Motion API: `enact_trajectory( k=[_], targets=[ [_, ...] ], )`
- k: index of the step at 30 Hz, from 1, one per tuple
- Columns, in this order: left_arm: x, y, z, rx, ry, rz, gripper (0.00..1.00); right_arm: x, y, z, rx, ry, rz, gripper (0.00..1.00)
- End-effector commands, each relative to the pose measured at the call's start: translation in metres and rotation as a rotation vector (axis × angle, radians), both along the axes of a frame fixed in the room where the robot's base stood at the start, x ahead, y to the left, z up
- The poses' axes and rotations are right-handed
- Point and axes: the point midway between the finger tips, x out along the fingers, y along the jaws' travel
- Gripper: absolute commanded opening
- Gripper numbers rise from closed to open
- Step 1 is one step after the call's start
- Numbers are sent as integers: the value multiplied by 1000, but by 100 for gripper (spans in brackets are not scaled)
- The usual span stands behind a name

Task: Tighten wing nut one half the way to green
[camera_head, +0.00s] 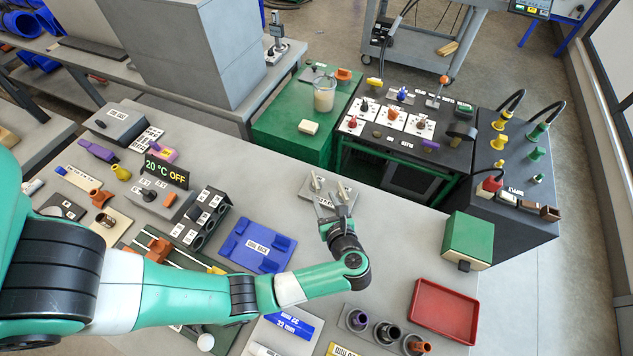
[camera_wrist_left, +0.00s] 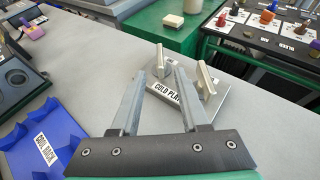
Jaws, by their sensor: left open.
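My left gripper (camera_head: 335,211) is open and empty, just in front of the grey plate (camera_head: 309,193) labelled COLD PLATE. In the left wrist view, its two fingers (camera_wrist_left: 160,80) point at the plate (camera_wrist_left: 178,112). Two pale upright pieces stand on the plate, a left one (camera_wrist_left: 160,60) and a right one (camera_wrist_left: 206,82); they look like wing handles. The left one shows between the fingertips, the right one to the right of them. I cannot tell which one is wing nut one, and no green mark shows on the plate. My right gripper is not in view.
A blue cool rack (camera_head: 258,246) lies left of the plate. A display reading 20 °C OFF (camera_head: 166,171) stands farther left. A red tray (camera_head: 443,311) and a green box (camera_head: 468,240) are to the right. Bare table lies around the plate.

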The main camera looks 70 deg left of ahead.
Motion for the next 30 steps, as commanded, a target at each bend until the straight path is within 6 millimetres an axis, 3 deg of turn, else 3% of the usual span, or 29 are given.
enact_trajectory(
  k=[12,18,25,30],
  targets=[
    [11,80,-35,0,-1,4,45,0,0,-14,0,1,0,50],
    [13,96,-40,0,-1,0,45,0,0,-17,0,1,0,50],
    [14,96,-40,0,-1,-1,45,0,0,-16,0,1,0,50],
    [14,96,-40,0,-1,-1,16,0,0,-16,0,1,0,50]
  ],
)
